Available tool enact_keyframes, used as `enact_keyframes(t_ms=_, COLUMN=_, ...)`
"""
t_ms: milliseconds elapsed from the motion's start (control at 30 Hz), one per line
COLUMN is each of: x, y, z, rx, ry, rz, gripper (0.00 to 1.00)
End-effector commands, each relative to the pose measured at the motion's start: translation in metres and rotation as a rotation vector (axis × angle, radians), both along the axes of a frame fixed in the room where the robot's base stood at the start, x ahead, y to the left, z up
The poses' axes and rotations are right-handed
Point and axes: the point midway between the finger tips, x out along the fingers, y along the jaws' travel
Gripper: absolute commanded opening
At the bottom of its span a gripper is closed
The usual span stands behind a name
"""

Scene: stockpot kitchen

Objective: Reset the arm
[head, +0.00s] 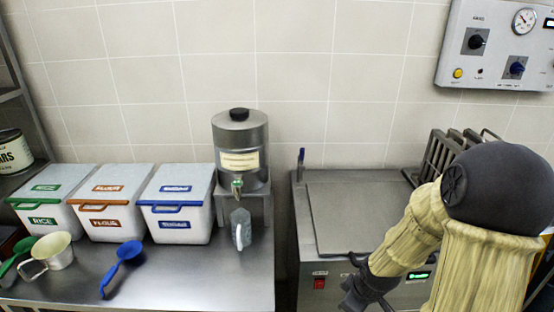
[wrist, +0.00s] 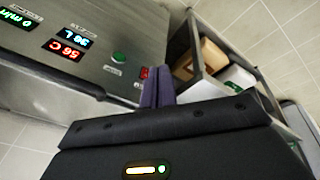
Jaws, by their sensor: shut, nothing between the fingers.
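My gripper (head: 352,300) is low in the head view, in front of the steel machine (head: 310,225) with the flat lid (head: 350,215). My arm comes in from the right and covers part of the machine's front. In the wrist view my gripper's two dark fingers (wrist: 158,82) are pressed together with nothing between them. Beyond them is a steel panel (wrist: 110,45) with lit displays (wrist: 66,48), a green button (wrist: 119,58) and a red switch (wrist: 144,73). In the head view the red switch (head: 319,283) is left of my gripper.
A left counter (head: 190,275) holds lidded bins (head: 107,228), a steel dispenser (head: 240,150), a clear jug (head: 241,230), a blue scoop (head: 122,265) and a cream measuring cup (head: 52,252). Racks (head: 445,150) stand behind my arm. A wall control box (head: 497,45) hangs upper right.

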Motion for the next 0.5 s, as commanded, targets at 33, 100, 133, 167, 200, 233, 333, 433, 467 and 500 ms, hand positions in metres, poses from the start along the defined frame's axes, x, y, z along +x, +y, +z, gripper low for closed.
enact_keyframes(t_ms=33, x=-0.007, y=0.004, z=0.026, rx=-0.005, ry=0.008, rz=-0.083, gripper=0.00)
enact_keyframes(t_ms=100, x=-0.018, y=0.008, z=0.049, rx=0.003, ry=0.023, rz=-0.222, gripper=0.00)
enact_keyframes(t_ms=133, x=-0.023, y=0.011, z=0.059, rx=0.009, ry=0.028, rz=-0.281, gripper=0.00)
enact_keyframes(t_ms=167, x=-0.028, y=0.013, z=0.069, rx=0.019, ry=0.031, rz=-0.341, gripper=0.00)
enact_keyframes(t_ms=200, x=-0.034, y=0.016, z=0.082, rx=0.034, ry=0.035, rz=-0.422, gripper=0.00)
enact_keyframes(t_ms=233, x=-0.040, y=0.019, z=0.091, rx=0.047, ry=0.037, rz=-0.480, gripper=0.00)
enact_keyframes(t_ms=333, x=-0.055, y=0.028, z=0.115, rx=0.095, ry=0.049, rz=-0.645, gripper=0.00)
enact_keyframes(t_ms=433, x=-0.065, y=0.033, z=0.127, rx=0.132, ry=0.060, rz=-0.749, gripper=0.00)
enact_keyframes(t_ms=467, x=-0.067, y=0.034, z=0.128, rx=0.139, ry=0.061, rz=-0.768, gripper=0.00)
enact_keyframes(t_ms=500, x=-0.068, y=0.035, z=0.129, rx=0.144, ry=0.066, rz=-0.783, gripper=0.00)
